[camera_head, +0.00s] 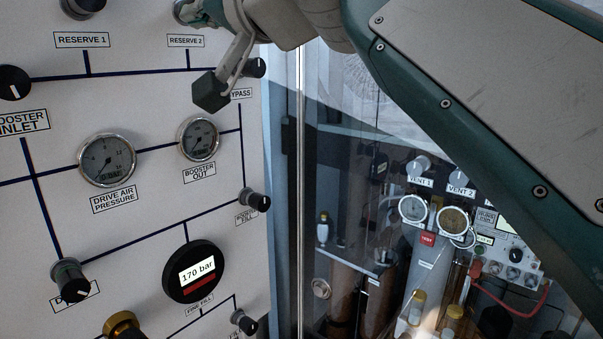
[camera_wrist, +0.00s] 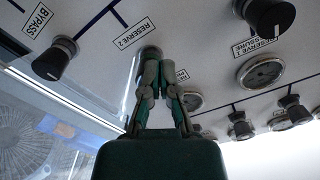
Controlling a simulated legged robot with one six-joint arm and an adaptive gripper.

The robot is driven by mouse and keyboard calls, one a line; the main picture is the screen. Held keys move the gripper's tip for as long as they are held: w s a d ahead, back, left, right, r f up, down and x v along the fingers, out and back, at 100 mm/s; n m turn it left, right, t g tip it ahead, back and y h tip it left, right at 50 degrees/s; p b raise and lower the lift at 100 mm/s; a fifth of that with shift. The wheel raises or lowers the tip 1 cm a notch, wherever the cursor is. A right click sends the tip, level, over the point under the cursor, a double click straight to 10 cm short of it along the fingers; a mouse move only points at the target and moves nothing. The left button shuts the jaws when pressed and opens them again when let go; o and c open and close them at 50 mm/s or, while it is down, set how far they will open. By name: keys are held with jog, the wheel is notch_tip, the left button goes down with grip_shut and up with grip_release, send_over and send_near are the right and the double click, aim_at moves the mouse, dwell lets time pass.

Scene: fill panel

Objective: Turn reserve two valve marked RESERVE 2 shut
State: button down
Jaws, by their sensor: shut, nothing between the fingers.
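The RESERVE 2 valve knob (camera_wrist: 147,52) is dark and round, and my gripper's fingertips largely cover it in the wrist view. Its label (camera_wrist: 133,33) reads RESERVE 2. In the head view the knob (camera_head: 181,9) is at the top edge, above the RESERVE 2 label (camera_head: 185,41), partly hidden by my gripper (camera_head: 192,15). In the wrist view my gripper (camera_wrist: 157,68) is shut, its fingertips together in front of the knob. I cannot tell whether they touch it. The knob's pointer is hidden.
The BYPASS knob (camera_wrist: 54,59) sticks out beside it in the wrist view. Another dark knob (camera_wrist: 267,14) and a gauge (camera_wrist: 261,73) are at the right. In the head view, the BOOSTER OUT gauge (camera_head: 199,138) is below. A glazed area lies right of the panel edge.

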jog(key=v, duration=0.4)
jog(key=shift+s+d+f, duration=0.1)
jog(key=shift+s+d, duration=0.1)
jog(key=shift+s, duration=0.05)
jog(key=shift+w+a+f, duration=0.2)
jog(key=shift+w+a, duration=0.4)
jog(key=shift+w, duration=0.25)
jog(key=shift+w+a+f, duration=0.2)
jog(key=shift+w+a, duration=0.4)
jog(key=shift+w, duration=0.3)
jog(key=shift+w+a+f, duration=0.2)
jog(key=shift+w+a, duration=0.4)
jog(key=shift+w, duration=0.25)
jog(key=shift+w+d+r, duration=0.1)
jog(key=shift+d+r, duration=0.05)
jog(key=shift+r, duration=0.3)
jog(key=shift+s+a+r, duration=0.25)
jog(key=shift+s+r, duration=0.15)
jog(key=shift+r, duration=0.05)
